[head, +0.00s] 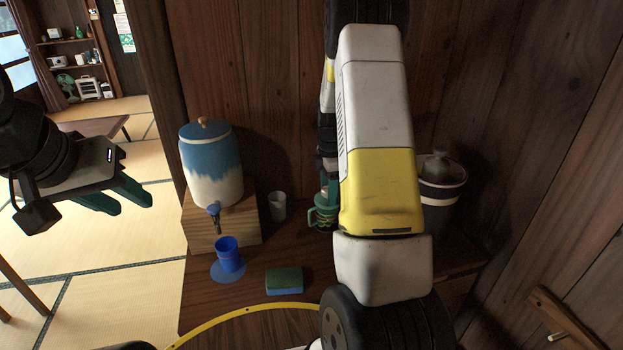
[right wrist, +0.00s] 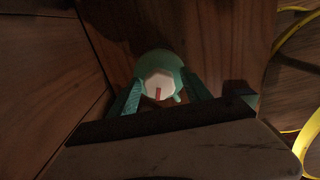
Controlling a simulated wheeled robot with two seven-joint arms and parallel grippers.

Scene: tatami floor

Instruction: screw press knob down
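A blue and white dispenser (head: 212,165) stands on a wooden box (head: 240,225). A blue cup (head: 229,254), a green-blue sponge (head: 284,281) and a pale cup (head: 277,206) are on the counter. A dark crock with a white band (head: 443,195) stands right of my arm, near the walls.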

